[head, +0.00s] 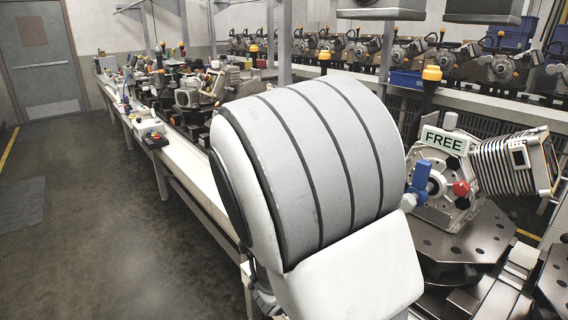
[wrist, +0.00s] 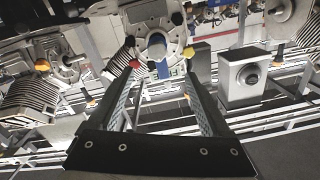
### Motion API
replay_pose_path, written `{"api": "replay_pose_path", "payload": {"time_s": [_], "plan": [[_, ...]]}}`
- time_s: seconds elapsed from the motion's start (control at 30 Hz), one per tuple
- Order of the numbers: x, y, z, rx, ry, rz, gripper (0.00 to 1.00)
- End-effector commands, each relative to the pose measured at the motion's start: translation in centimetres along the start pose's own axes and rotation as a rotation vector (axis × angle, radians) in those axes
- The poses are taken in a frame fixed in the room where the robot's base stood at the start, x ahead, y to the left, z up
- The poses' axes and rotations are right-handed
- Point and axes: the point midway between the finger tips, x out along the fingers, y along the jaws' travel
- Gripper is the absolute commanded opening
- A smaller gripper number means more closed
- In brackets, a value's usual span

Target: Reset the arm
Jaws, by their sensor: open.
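My gripper (wrist: 162,74) shows in the wrist view with its two fingers spread apart and nothing held between them. Beyond the fingertips is a machine part with a round flange (wrist: 155,48), a blue handle (wrist: 162,69) and a red knob (wrist: 134,63). I cannot tell how far the fingertips are from it. In the head view my own arm, white and grey, fills the middle and hides part of the bench. My gripper does not show there.
A finned motor unit (head: 503,165) with a "FREE" sign (head: 444,139) sits on a dark fixture plate (head: 468,243) at right. A long bench (head: 180,165) with several machine parts runs back at left. The floor (head: 75,230) left of it is clear, up to a door (head: 42,60).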

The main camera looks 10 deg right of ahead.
Motion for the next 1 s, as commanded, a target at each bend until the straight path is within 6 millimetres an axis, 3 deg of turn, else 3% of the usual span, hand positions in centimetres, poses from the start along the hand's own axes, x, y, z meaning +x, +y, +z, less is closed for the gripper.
{"api": "replay_pose_path", "payload": {"time_s": [0.27,0.4,0.6,0.77,0.87,1.0], "plan": [[-0.3,-5.2,0.7,0.1,-0.382,-0.198,0.82],[-2.6,-8.3,-0.2,0.115,-0.591,-0.359,0.82],[-7.4,-10.7,-3.4,0.055,-0.82,-0.595,0.82],[-11.4,-9.9,-6.6,-0.074,-0.947,-0.757,0.82],[-13.6,-8.3,-8.4,-0.19,-1.003,-0.832,0.82],[-15.9,-4.5,-10.9,-0.385,-1.055,-0.883,0.82]]}}
